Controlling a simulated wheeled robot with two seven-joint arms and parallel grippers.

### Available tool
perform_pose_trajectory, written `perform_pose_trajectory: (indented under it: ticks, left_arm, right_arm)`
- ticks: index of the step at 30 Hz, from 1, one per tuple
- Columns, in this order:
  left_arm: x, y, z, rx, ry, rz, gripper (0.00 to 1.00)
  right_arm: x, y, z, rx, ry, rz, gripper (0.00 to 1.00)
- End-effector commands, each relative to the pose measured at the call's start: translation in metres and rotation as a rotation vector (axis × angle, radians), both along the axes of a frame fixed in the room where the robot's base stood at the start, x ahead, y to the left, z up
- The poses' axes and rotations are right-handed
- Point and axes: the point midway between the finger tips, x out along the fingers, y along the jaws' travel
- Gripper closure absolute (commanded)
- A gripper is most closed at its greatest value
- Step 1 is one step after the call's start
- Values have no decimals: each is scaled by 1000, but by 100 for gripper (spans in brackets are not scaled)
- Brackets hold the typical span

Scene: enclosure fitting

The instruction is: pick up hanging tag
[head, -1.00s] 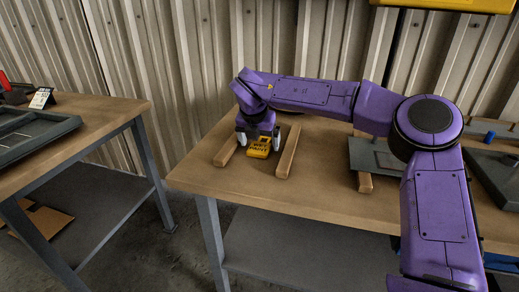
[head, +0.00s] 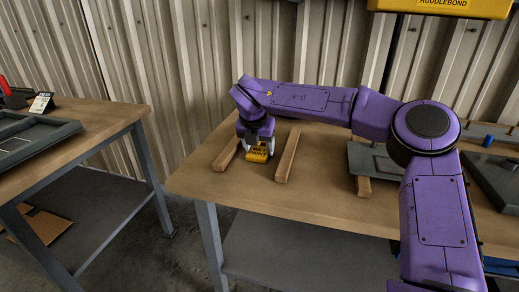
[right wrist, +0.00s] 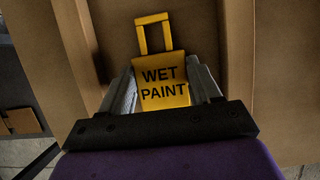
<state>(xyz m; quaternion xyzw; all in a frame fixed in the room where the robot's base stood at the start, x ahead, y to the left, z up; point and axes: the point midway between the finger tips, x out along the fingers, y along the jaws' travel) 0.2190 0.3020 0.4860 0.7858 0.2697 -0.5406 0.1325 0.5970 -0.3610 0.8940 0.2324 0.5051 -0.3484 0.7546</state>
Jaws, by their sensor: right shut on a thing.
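The hanging tag (head: 257,153) is a yellow plate marked "WET PAINT" in black. In the right wrist view the tag (right wrist: 162,82) shows its lettering and a yellow loop handle at its far end. My right gripper (head: 258,147) is above the table between two wooden strips, its fingers on either side of the tag. In the right wrist view its two grey fingers (right wrist: 163,88) press against the plate's sides. Whether the tag still touches the table I cannot tell. My left gripper is not in view.
Wooden strips (head: 287,156) (head: 225,155) lie on both sides of the tag on the table (head: 240,185). A grey panel (head: 372,158) rests on another strip to the right. A second table with a grey frame (head: 40,137) stands at left.

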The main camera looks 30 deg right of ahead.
Motion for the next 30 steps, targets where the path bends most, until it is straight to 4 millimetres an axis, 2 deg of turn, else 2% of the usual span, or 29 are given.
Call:
perform_pose_trajectory:
  ticks: [4, 6, 13, 18, 21, 25, 30]
  left_arm:
    - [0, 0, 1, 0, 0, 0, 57]
    - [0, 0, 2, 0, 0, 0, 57]
    - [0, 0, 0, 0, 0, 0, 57]
    - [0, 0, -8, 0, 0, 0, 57]
    - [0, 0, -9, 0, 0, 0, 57]
    - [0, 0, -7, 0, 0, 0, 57]
    - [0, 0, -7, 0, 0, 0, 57]
  right_arm:
    - [0, 0, 17, 0, -5, -1, 67]
    - [1, 0, 33, -1, -5, -1, 67]
    - [-51, -12, 95, 2, -10, -1, 67]
    - [-100, -23, 113, 2, -7, 0, 67]
    - [-119, -27, 122, 2, -5, 1, 67]
    - [-132, -30, 128, 1, -1, 1, 67]
    - [-137, -31, 130, 0, -1, 0, 67]
